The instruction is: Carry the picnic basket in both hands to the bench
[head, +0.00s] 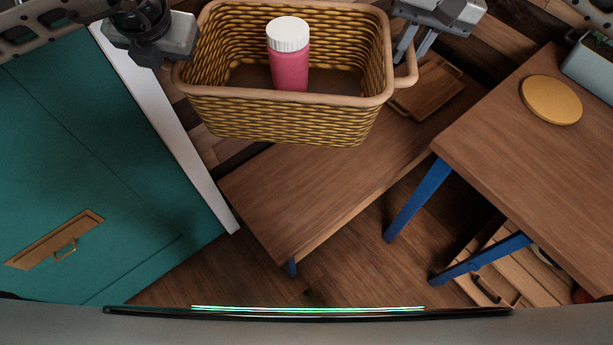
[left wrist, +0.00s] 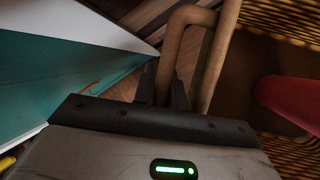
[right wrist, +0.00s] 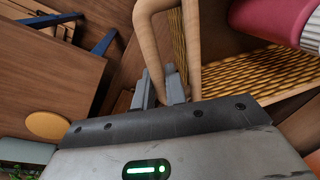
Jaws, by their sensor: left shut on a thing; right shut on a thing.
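The woven yellow-brown picnic basket (head: 290,118) hangs upright at the top of the head view, with a pink bottle (head: 289,70) with a white lid standing inside. My left gripper (head: 172,62) is shut on the basket's left handle, which shows in the left wrist view (left wrist: 172,50). My right gripper (head: 407,48) is shut on the right handle, which shows in the right wrist view (right wrist: 148,40). The low wooden bench (head: 300,195) lies below the basket in the picture, partly hidden by it. I cannot tell the gap between them.
A wooden board (head: 427,92) lies on the bench's far right part. A table (head: 545,150) with blue legs stands at right, holding a round yellow disc (head: 551,100) and a grey planter (head: 592,66). A teal cabinet (head: 90,170) with a white top edge fills the left. A wooden crate (head: 490,270) sits below the table.

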